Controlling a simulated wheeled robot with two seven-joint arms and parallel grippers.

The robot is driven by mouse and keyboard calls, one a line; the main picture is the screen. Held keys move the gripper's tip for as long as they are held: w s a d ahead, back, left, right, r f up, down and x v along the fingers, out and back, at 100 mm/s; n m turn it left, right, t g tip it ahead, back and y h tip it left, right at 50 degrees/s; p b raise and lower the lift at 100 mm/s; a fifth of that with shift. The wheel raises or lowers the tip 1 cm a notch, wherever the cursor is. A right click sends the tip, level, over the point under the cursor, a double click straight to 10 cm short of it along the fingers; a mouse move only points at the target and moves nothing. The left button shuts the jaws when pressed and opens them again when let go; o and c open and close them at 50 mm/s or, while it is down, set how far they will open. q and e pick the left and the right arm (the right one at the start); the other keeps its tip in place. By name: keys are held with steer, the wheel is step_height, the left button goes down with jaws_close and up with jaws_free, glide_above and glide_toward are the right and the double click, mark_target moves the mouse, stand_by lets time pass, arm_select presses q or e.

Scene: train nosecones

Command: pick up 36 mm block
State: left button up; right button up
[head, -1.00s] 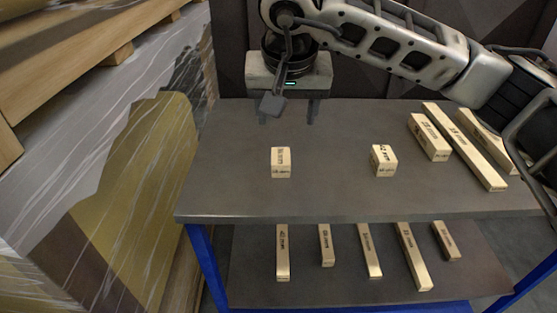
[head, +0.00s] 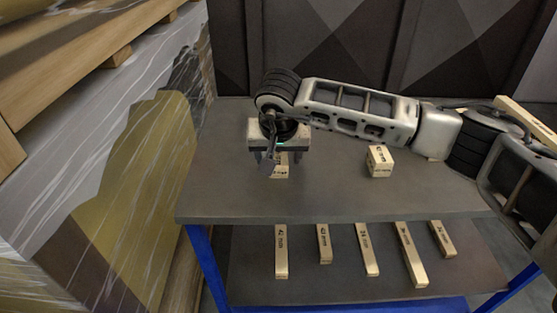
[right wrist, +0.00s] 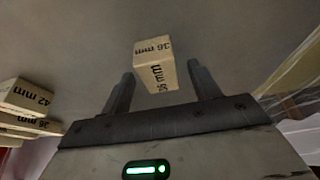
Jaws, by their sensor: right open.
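The 36 mm block (right wrist: 154,66) is a small pale wooden block with its size printed in black. In the right wrist view it lies between and a little beyond the two fingertips of my right gripper (right wrist: 160,78), with a gap on each side. In the head view my right gripper (head: 276,160) is over the block (head: 280,172) on the upper shelf, and hides its upper part. My right gripper is open and holds nothing. My left gripper does not show.
A second block (head: 380,161), marked 42 mm in the right wrist view (right wrist: 26,97), stands to the right on the grey upper shelf (head: 330,200). Several long blocks lie on the lower shelf (head: 340,290). My right arm covers the shelf's back right. A wrapped stack (head: 120,190) stands left of the table.

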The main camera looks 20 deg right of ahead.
steer(key=shift+w+f, duration=0.15)
steer(key=shift+f, duration=0.3)
steer(key=shift+c, duration=0.3)
steer(key=c, duration=1)
steer(key=shift+r, duration=0.15)
